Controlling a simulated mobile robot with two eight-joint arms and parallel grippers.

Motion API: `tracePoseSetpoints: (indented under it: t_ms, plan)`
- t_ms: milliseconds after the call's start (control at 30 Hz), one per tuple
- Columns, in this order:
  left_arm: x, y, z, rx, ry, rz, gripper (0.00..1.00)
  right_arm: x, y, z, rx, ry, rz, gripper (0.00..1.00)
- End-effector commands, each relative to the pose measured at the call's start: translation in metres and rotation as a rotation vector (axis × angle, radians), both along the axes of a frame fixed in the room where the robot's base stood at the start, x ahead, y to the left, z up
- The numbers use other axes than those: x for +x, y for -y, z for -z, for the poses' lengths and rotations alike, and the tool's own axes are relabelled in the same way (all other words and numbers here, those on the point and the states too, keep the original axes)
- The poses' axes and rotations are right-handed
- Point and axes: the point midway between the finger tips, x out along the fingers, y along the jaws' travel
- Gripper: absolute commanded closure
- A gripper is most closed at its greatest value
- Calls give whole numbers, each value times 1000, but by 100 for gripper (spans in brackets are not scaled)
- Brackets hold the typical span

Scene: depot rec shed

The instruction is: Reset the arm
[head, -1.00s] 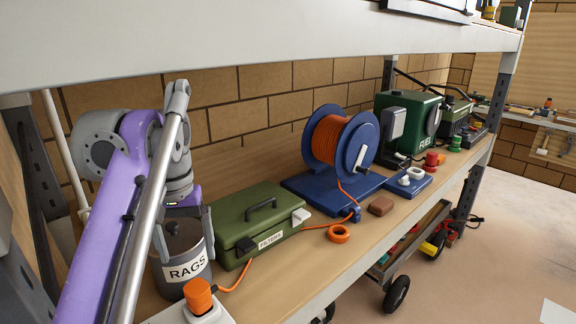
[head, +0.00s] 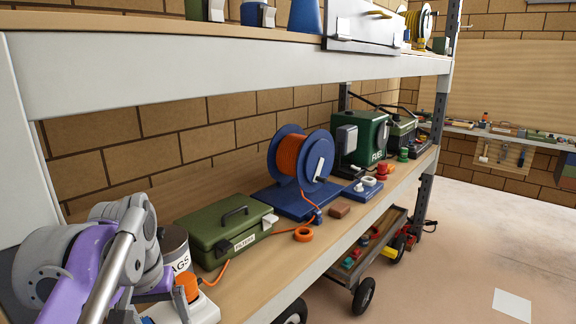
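My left arm (head: 85,262), purple with grey joints and a silver rod, comes in at the lower left. It is folded in front of the shelf's near left end, beside the rags tin (head: 176,246) and partly covering it. The fingers of my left gripper do not show; they are hidden behind the arm or below the picture's edge. My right arm and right gripper are not in view.
The shelf holds a green filters box (head: 222,228), an orange cable reel (head: 292,160), a green fuel unit (head: 360,139) and an orange plug (head: 187,286). An upper shelf beam (head: 230,80) crosses above. A cart (head: 367,270) stands below. Open floor (head: 460,260) lies right.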

Motion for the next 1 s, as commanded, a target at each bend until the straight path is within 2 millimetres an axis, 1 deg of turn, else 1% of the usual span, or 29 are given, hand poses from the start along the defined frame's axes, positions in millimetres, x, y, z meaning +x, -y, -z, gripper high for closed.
tracePoseSetpoints:
  t_ms: [33, 67, 167, 200, 267, 300, 400, 500, 600, 667, 1000]
  plan:
    - [-9, 6, 13, 4, 29, 19, 8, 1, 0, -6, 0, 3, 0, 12]
    - [-15, 9, 23, 6, 46, 30, 8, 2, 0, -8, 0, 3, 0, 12]
    - [-38, 20, 62, 16, 115, 69, 8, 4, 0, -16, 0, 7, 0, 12]
    - [-50, 24, 80, 20, 145, 87, 8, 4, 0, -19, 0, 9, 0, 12]
    - [-67, 30, 108, 25, 189, 112, 8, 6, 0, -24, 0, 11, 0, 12]
    - [-80, 34, 126, 29, 215, 127, 8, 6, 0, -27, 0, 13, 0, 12]
    - [-106, 41, 164, 34, 271, 157, 8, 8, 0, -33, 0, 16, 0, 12]
    - [-126, 45, 190, 39, 310, 178, 8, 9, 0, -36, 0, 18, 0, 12]
    - [-136, 47, 204, 41, 329, 188, 8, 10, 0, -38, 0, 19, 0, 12]
    - [-139, 47, 208, 42, 334, 191, 8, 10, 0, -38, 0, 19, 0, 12]
    - [-139, 47, 209, 42, 334, 191, 8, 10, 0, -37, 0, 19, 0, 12]
